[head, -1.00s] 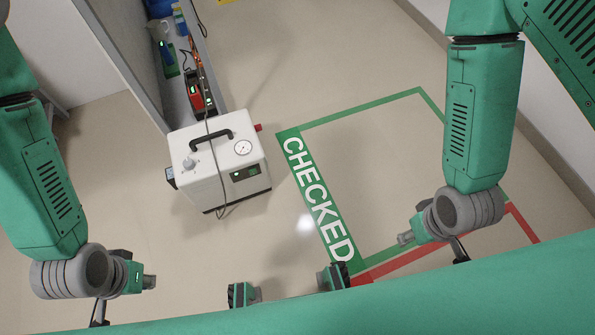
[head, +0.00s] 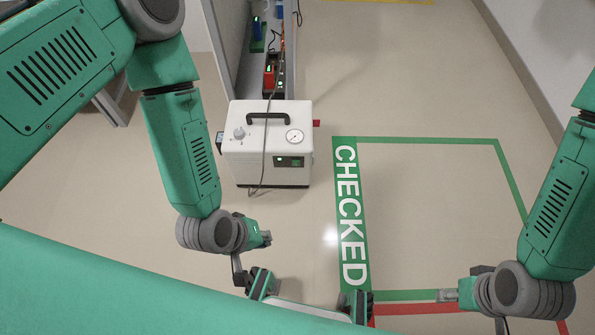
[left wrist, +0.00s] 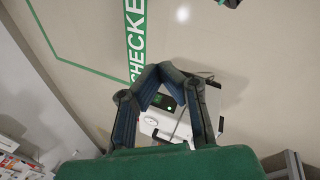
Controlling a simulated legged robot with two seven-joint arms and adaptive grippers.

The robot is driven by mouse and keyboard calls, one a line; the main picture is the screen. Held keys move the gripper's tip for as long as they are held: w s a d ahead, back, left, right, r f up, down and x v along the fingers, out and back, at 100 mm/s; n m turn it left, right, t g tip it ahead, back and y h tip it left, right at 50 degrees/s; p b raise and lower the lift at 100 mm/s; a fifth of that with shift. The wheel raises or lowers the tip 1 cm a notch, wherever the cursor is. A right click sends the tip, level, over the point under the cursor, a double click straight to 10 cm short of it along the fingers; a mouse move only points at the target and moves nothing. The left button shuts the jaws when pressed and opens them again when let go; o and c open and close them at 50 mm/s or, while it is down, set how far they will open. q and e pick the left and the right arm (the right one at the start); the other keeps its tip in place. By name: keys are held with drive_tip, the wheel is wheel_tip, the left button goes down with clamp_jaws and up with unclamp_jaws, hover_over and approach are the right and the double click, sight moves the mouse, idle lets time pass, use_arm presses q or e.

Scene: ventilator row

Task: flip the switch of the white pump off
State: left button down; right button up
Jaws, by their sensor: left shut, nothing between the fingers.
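The white pump (head: 267,140) stands on the floor, with a black handle, a round gauge and a dark front panel (head: 289,161) with green lights. The switch is too small to make out for certain. My left gripper (head: 264,238) is in front of the pump in the head view, apart from it in the picture. In the left wrist view my left gripper (left wrist: 160,70) has its dark fingers closed together, empty, with the pump (left wrist: 207,112) behind them, partly hidden. My right gripper (head: 450,296) is at the lower right; its fingers are too small to read.
A grey shelf (head: 238,58) with small devices stands behind the pump. A cable hangs over the pump. Right of it is a green floor outline marked CHECKED (head: 351,215), empty inside, with a red line (head: 420,308) below.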

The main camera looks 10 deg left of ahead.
use_arm(q)
drive_tip(key=w+d+f+n+t+b, duration=0.6)
drive_tip(key=w+d+f+n, duration=0.55)
drive_tip(key=n, duration=0.45)
drive_tip(key=w+a+f+n+y+b, duration=0.2)
drive_tip(key=w+a+f+n, duration=0.1)
drive_tip(key=n, duration=0.5)
drive_tip(key=w+a+f+n+t+y+b, duration=0.1)
drive_tip(key=w+a+f+n+y+b, duration=0.1)
drive_tip(key=w+a+n, duration=0.4)
drive_tip(key=shift+w+a+f+n+y, duration=0.2)
drive_tip(key=shift+w+f+n+y, duration=0.4)
drive_tip(key=shift+w+n+y, duration=0.35)
use_arm(e)
wheel_tip(320, 180, down, 12)
drive_tip(key=shift+a+r, duration=0.2)
drive_tip(key=shift+a, duration=0.05)
use_arm(q)
drive_tip(key=shift+w, duration=0.1)
